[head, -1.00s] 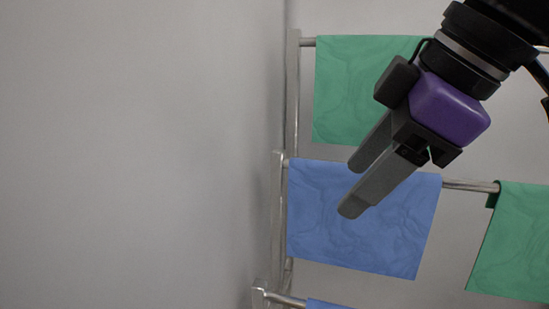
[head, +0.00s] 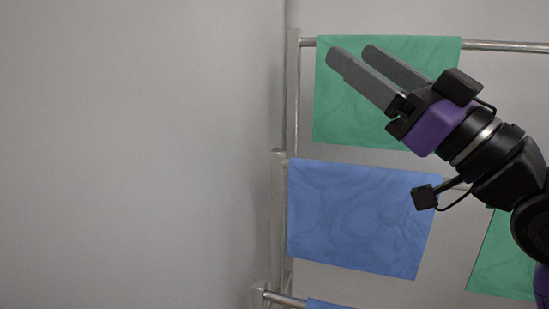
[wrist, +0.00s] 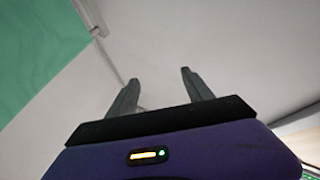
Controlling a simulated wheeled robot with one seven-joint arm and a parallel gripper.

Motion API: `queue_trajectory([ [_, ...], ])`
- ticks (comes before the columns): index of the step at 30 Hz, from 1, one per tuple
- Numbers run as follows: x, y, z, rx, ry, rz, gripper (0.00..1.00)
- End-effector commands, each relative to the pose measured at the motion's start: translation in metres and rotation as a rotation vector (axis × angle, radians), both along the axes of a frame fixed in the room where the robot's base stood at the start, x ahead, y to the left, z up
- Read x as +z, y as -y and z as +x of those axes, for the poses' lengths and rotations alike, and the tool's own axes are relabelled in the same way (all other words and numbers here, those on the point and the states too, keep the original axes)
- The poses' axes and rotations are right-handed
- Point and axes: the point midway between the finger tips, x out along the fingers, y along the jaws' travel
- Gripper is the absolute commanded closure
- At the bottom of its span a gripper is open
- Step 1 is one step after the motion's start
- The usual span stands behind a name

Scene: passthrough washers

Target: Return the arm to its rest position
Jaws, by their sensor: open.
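My gripper (head: 350,53) is at the upper right of the head view, its fingers pointing up and to the left. The two fingers are apart with nothing between them. It appears in front of the upper green cloth (head: 345,115), which hangs on the rack's top bar. In the wrist view my gripper (wrist: 160,82) also shows open and empty, with pale wall beyond the fingertips. My arm comes in from the right edge of the head view and is bent. Whether the fingers touch the green cloth cannot be told.
A metal rack (head: 279,205) stands against the wall. A blue cloth (head: 350,220) hangs on its middle bar, and another green cloth (head: 497,265) hangs at the lower right, partly behind my arm. Plain grey wall (head: 130,150) fills the left, with nothing in front of it.

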Motion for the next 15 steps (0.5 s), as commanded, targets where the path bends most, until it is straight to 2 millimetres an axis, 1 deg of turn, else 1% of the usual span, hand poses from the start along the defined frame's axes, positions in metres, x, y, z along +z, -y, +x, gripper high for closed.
queue_trajectory([
  [1,-0.009,0.011,0.001,-0.023,0.004,0.063,0.41],
  [3,-0.02,0.026,0.001,-0.064,0.016,0.134,0.41],
  [5,-0.032,0.039,0.0,-0.099,0.025,0.191,0.41],
  [6,-0.041,0.048,0.0,-0.126,0.027,0.226,0.41],
  [8,-0.055,0.059,-0.003,-0.166,0.03,0.274,0.41],
  [11,-0.083,0.077,-0.008,-0.238,0.026,0.341,0.41],
  [12,-0.095,0.083,-0.011,-0.266,0.023,0.365,0.41],
  [14,-0.114,0.092,-0.016,-0.311,0.016,0.394,0.41],
  [15,-0.127,0.097,-0.02,-0.341,0.009,0.41,0.41],
])
